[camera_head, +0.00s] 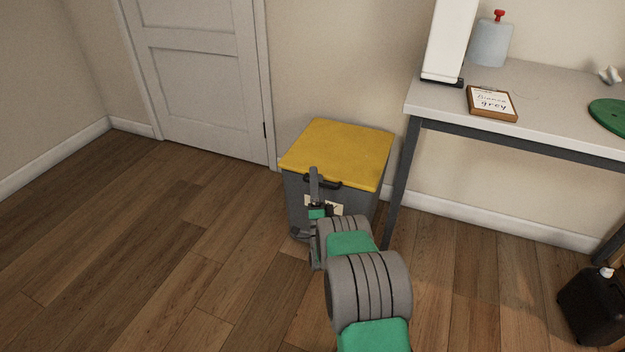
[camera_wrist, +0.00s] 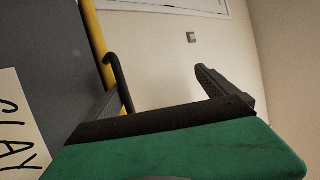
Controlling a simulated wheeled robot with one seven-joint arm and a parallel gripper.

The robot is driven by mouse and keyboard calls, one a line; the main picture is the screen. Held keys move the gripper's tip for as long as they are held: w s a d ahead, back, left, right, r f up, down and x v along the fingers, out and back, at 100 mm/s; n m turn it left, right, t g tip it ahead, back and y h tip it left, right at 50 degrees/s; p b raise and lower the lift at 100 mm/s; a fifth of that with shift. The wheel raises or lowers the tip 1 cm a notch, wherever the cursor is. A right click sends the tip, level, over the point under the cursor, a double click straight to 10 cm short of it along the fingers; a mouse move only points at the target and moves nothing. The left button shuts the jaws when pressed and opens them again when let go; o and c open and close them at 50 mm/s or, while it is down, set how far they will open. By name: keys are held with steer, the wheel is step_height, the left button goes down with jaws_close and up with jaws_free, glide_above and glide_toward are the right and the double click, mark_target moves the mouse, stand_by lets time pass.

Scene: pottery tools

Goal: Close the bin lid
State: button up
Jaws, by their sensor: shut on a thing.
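The grey bin (camera_head: 365,205) stands on the floor against the wall, and its yellow lid (camera_head: 340,150) lies flat across its top. A black handle (camera_head: 325,184) juts from the lid's front edge. My gripper (camera_head: 316,183) is at this front edge, shut on the handle. In the wrist view the handle (camera_wrist: 118,76) is beside the left finger of my gripper (camera_wrist: 155,88), and the lid (camera_wrist: 94,40) shows as a thin yellow strip. The bin's front (camera_wrist: 40,60) there carries a paper label (camera_wrist: 18,125) reading "CLAY". My arm hides part of the bin's front in the head view.
A table (camera_head: 440,97) stands right of the bin, its grey leg close to the bin's side. A black container (camera_head: 592,308) is at lower right. The floor at left is clear.

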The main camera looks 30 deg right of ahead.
steer(key=shift+s+d+f, duration=0.1)
steer(key=shift+s+f, duration=0.3)
steer(key=shift+f, duration=0.1)
steer(key=shift+c, duration=0.3)
steer(key=shift+o, duration=0.3)
steer(key=shift+s+f+b, duration=0.25)
steer(key=shift+f+b, duration=0.3)
steer(key=shift+f, duration=0.1)
steer(key=shift+s+f+b, duration=0.2)
steer(key=shift+f+b, duration=0.3)
steer(key=shift+f, duration=0.15)
steer(key=shift+s+d+f, duration=0.15)
steer(key=shift+s+f, duration=0.15)
steer(key=shift+f, duration=0.15)
steer(key=shift+c, duration=0.8)
steer(key=shift+s+d+f, duration=0.25)
steer(key=shift+f, duration=0.05)
steer(key=c, duration=0.8)
steer(key=shift+s+f, duration=0.3)
steer(key=shift+f, duration=0.45)
steer(key=shift+s+f, duration=0.3)
steer(key=shift+f, duration=0.4)
steer(key=shift+c, duration=0.2)
